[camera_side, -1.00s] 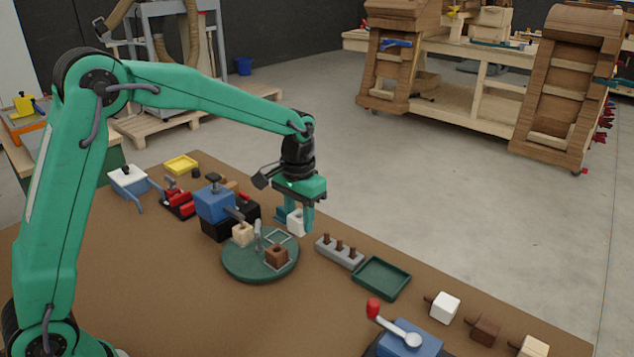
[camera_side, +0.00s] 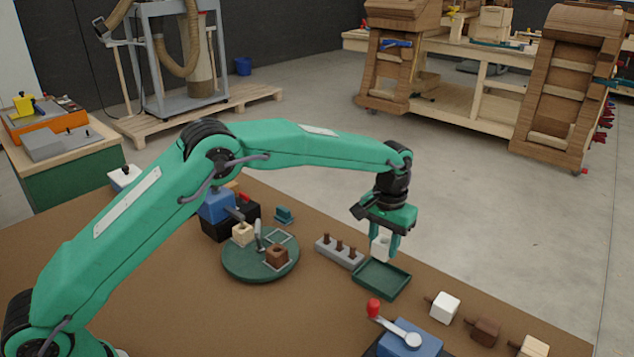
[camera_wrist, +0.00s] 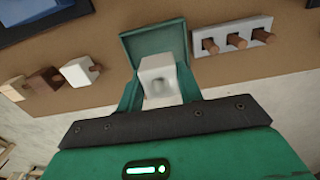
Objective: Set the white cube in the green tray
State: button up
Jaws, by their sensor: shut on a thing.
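My gripper (camera_side: 386,247) is shut on a white cube (camera_side: 380,246) and holds it above the green tray (camera_side: 364,289), near the tray's back edge. In the wrist view the white cube (camera_wrist: 159,75) sits between my green fingers, with a hollow showing in its face. The green tray (camera_wrist: 130,46) shows behind the cube there, its inside partly hidden by the cube. In the side view the tray looks empty.
A grey block with brown pegs (camera_side: 339,251) stands just left of the tray. A white cube with a peg (camera_side: 443,307) and a brown one (camera_side: 485,330) lie to the right. A blue device with a red-knobbed lever (camera_side: 405,340) is in front. A round green turntable (camera_side: 240,270) stands further left.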

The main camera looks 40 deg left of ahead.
jog(key=shift+w+d+f, duration=0.15)
jog(key=shift+d, duration=0.15)
send_over(381, 278)
jog(key=shift+f, duration=2.9)
jog(key=shift+f, duration=0.55)
jog(key=o, duration=1.5)
jog(key=shift+r, duration=0.1)
jog(key=shift+r, duration=2.9)
